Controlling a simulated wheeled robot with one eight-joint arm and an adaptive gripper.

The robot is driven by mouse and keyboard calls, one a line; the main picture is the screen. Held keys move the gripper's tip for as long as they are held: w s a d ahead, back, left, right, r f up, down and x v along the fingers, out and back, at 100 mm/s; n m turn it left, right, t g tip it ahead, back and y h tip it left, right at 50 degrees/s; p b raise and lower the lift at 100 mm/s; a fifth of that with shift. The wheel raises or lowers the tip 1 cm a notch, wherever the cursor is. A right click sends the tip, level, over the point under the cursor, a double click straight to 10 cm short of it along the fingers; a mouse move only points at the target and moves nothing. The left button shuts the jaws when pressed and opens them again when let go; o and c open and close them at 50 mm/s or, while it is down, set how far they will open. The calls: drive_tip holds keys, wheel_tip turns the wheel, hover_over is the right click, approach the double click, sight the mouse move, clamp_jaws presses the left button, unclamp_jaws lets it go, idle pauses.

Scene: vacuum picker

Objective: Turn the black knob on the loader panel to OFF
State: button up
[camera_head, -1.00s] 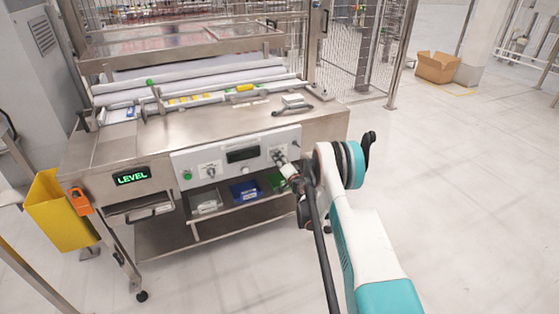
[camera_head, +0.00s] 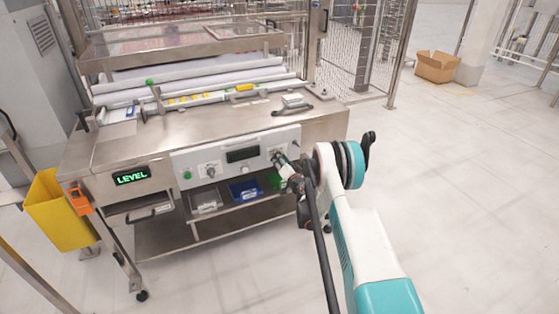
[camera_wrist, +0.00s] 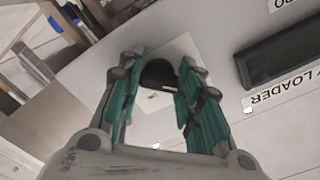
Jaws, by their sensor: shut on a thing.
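The black knob (camera_wrist: 158,73) sits on a pale square plate on the loader panel, seen close up in the wrist view. My gripper (camera_wrist: 160,84) has its teal-padded fingers closed on both sides of the knob. In the head view my gripper (camera_head: 280,160) is at the right part of the white loader panel (camera_head: 213,159), and it hides most of the knob there. The plate's marks are too small and partly covered, so I cannot read the knob's setting.
The panel also carries a dark display (camera_head: 241,155), a green button (camera_head: 187,175) and another switch (camera_head: 208,169). Below is a shelf with a blue bin (camera_head: 244,190). A yellow bin (camera_head: 58,210) hangs at the left.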

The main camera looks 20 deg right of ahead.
drive_tip(key=shift+a+f, duration=0.1)
drive_tip(key=o, duration=1.1)
drive_tip(key=shift+c, duration=0.2)
drive_tip(key=s, duration=0.7)
drive_tip(key=shift+s, duration=0.3)
